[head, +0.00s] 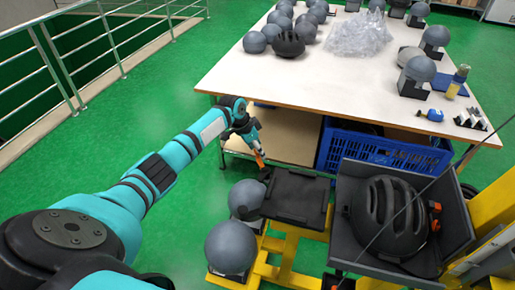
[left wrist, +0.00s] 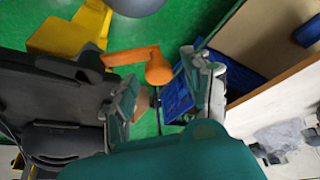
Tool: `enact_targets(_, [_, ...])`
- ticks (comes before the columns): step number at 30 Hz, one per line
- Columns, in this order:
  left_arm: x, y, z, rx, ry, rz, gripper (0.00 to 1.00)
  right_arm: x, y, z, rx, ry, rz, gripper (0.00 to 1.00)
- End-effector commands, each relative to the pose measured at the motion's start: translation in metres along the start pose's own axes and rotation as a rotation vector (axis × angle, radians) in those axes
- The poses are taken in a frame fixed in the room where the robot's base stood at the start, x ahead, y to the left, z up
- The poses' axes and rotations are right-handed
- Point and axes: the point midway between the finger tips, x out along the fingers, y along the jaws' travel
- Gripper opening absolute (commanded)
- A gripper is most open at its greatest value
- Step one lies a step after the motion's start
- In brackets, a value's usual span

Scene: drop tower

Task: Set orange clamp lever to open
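An orange clamp lever (head: 260,160) shows at the left corner of a flat black plate (head: 297,197) on a yellow stand. In the left wrist view the lever (left wrist: 150,62) is a bent orange arm with a rounded end. My left gripper (head: 253,137) is just above the lever in the head view. In the left wrist view its fingers (left wrist: 160,85) are spread, with the lever's rounded end in line with the gap. I cannot tell whether they touch it. A second orange part (head: 436,212) sits right of the black helmet (head: 390,217). My right gripper is not in view.
Grey spherical headforms (head: 230,247) stand beside the yellow frame (head: 285,250). A white-topped table (head: 300,85) bears headforms, clear plastic and tools. A blue crate (head: 385,150) is under its edge. Green floor (head: 150,100) is clear at the left, up to a railing.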

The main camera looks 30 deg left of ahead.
Motion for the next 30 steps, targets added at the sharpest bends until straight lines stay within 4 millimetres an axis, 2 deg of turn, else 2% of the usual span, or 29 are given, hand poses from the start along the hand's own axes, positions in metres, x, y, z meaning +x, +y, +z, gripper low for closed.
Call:
enact_targets(5, [-0.001, 0.0, 0.0, 0.0, -0.001, 0.0, 0.5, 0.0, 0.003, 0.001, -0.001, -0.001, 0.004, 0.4])
enact_targets(8, [-0.009, -0.001, 0.001, 0.0, -0.001, 0.0, 0.5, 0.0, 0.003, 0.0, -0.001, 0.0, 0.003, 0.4])
enact_targets(21, [-0.095, -0.001, 0.0, 0.001, 0.0, -0.002, 0.5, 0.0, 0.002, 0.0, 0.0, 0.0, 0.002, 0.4])
enact_targets(25, [-0.111, 0.0, 0.0, 0.001, 0.0, -0.001, 0.5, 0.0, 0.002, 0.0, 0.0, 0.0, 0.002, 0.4])
enact_targets(30, [-0.119, 0.0, 0.0, 0.0, -0.001, 0.001, 0.5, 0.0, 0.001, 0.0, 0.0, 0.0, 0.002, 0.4])
